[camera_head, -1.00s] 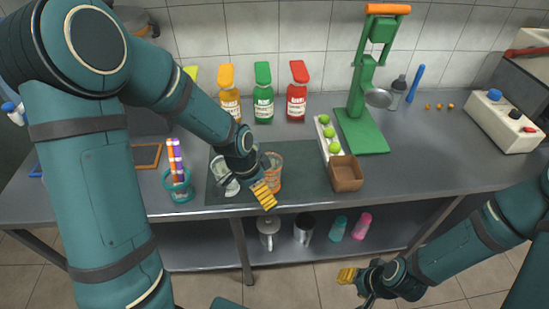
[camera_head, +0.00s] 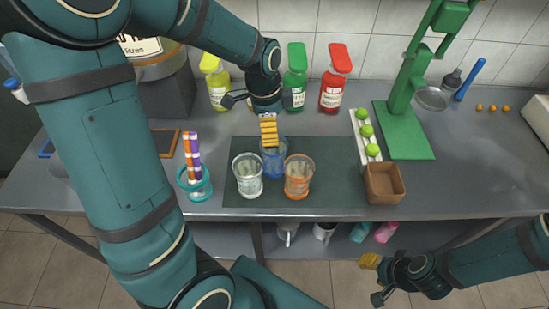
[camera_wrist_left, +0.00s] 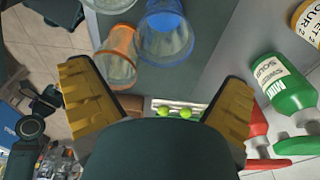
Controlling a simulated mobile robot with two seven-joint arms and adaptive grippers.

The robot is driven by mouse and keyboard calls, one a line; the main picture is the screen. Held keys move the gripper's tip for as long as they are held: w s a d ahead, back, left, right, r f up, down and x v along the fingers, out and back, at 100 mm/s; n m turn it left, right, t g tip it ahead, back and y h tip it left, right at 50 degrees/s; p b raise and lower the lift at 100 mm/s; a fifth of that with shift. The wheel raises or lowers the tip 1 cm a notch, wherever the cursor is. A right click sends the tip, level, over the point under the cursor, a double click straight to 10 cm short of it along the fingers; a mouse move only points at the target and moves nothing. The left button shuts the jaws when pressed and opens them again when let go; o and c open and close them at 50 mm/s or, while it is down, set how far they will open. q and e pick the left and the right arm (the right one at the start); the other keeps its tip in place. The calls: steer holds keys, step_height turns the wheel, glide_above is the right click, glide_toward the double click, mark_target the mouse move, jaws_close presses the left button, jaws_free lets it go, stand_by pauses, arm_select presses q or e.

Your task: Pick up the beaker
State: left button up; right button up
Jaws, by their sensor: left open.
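Three ribbed beakers stand upright on a dark mat (camera_head: 335,165). The clear one (camera_head: 247,178) is at the left, the blue one (camera_head: 273,165) is in the middle and slightly behind, and the orange one (camera_head: 298,180) is at the right. My left gripper (camera_head: 268,130) is open and empty, at the far side of the blue beaker, partly covering its rim. In the left wrist view, the blue beaker (camera_wrist_left: 166,35) and orange beaker (camera_wrist_left: 120,55) lie beyond the spread fingers. The clear one (camera_wrist_left: 108,4) is cut off. My right gripper (camera_head: 371,275) hangs before the counter; its opening is unclear.
A brown box (camera_head: 384,184), a tray of green balls (camera_head: 365,140) and a green press (camera_head: 404,130) stand at the right. Capped bottles, including a red one (camera_head: 334,90), stand behind my left gripper. A teal holder with colored sticks (camera_head: 194,178) is at the left.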

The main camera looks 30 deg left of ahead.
mark_target(274, 157)
arm_select(q)
steer(key=f, duration=0.3)
steer(key=f+b, duration=0.1)
steer(key=f, duration=0.2)
steer(key=f+b, duration=0.1)
steer(key=f, duration=0.2)
steer(key=shift+w+d+f, duration=0.2)
steer(key=shift+w+f, duration=0.05)
steer(key=shift+w, duration=0.1)
steer(key=c, duration=1)
